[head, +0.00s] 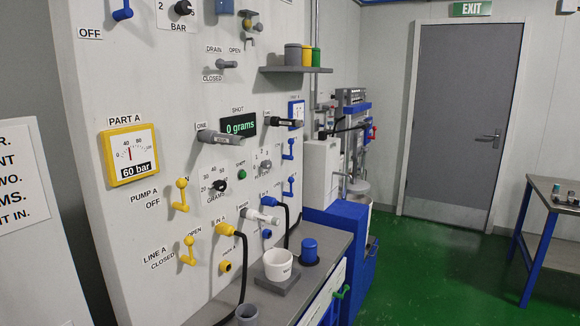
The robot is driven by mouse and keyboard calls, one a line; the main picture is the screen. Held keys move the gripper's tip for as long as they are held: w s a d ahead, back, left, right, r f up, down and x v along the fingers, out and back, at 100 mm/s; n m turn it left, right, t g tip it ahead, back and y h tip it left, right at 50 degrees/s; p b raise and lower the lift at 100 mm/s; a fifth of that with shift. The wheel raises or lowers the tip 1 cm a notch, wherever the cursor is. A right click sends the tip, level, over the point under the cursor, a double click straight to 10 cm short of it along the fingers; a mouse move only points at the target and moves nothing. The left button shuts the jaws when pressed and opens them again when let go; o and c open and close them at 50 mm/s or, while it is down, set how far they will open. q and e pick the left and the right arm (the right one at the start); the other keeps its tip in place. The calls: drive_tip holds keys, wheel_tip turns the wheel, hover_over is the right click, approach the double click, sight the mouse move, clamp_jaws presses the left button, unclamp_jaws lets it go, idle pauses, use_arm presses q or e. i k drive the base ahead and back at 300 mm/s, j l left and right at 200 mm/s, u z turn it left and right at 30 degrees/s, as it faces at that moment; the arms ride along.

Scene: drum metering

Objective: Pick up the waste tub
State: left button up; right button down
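No tub carries a label I can read as waste, so I cannot tell for sure which one is the waste tub. A small grey tub (247,314) stands at the bottom edge of the head view, partly cut off, near the front of the bench. A white tub (278,266) with faint marks stands upright on a grey square plate (276,284). A blue lidded container (309,250) stands behind it to the right. Neither of my grippers is in view.
The grey bench top (326,259) runs along the panel (150,80). Black hoses (243,265) hang from the panel down towards the bench. A shelf (295,69) above holds grey, yellow and green containers. Green floor (440,270) is open to the right, before a side table (556,188).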

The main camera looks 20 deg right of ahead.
sight(278, 262)
drive_tip(key=i+l+u, duration=0.1)
drive_tip(key=l+u, duration=0.25)
drive_tip(key=i+l+u, duration=0.1)
drive_tip(key=u, duration=0.25)
drive_tip(key=l+u, duration=0.35)
